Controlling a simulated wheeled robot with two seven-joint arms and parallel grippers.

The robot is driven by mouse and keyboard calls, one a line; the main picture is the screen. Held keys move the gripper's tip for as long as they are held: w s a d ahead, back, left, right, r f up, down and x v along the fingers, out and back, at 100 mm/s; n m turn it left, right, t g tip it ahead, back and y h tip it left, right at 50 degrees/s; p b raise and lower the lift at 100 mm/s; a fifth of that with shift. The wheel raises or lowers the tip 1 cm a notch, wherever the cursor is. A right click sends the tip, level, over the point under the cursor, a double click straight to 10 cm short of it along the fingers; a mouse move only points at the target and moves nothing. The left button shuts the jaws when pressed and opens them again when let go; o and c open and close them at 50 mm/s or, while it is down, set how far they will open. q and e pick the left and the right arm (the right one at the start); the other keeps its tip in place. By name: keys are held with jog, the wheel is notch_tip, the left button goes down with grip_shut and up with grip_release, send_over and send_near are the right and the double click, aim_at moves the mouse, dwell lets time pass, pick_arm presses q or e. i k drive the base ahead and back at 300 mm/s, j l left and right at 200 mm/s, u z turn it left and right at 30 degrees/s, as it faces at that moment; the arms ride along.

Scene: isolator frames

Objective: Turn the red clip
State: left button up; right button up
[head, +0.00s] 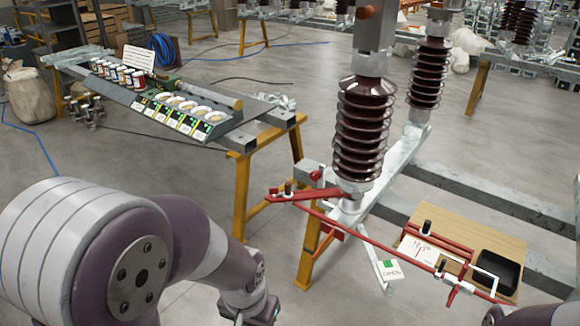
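Several red parts show, and I cannot tell for sure which one is the red clip. A flat red lever (310,194) with dark pegs sits at the foot of the brown ribbed insulator (362,130). A long thin red rod (375,242) runs from it down to the right. A red bracket (440,245) lies by the wooden board (480,232). My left arm comes in from the lower left, and its wrist is cut off at the bottom edge, left of and apart from the red parts. The fingers of both grippers are out of view.
A black tray (497,271) and a white card (418,250) lie on the board. Grey steel beams (490,195) on yellow legs surround the insulators. A sloped rack (150,98) with jars and labelled dishes stands at the left. Open grey floor lies between.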

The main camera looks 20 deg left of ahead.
aim_at(273, 190)
jog(key=i+j+z, duration=0.1)
jog(key=j, duration=0.25)
jog(key=i+j+z, duration=0.1)
jog(key=i+j, duration=0.15)
jog(key=j, duration=0.15)
jog(key=i+j+z, duration=0.1)
jog(key=j, duration=0.25)
jog(key=i+j, duration=0.2)
jog(key=j, duration=0.2)
jog(key=i+j+z, duration=0.15)
jog(key=j, duration=0.25)
jog(key=i+j+z, duration=0.1)
jog(key=j, duration=0.3)
jog(key=i+j+z, duration=0.1)
jog(key=j, duration=0.35)
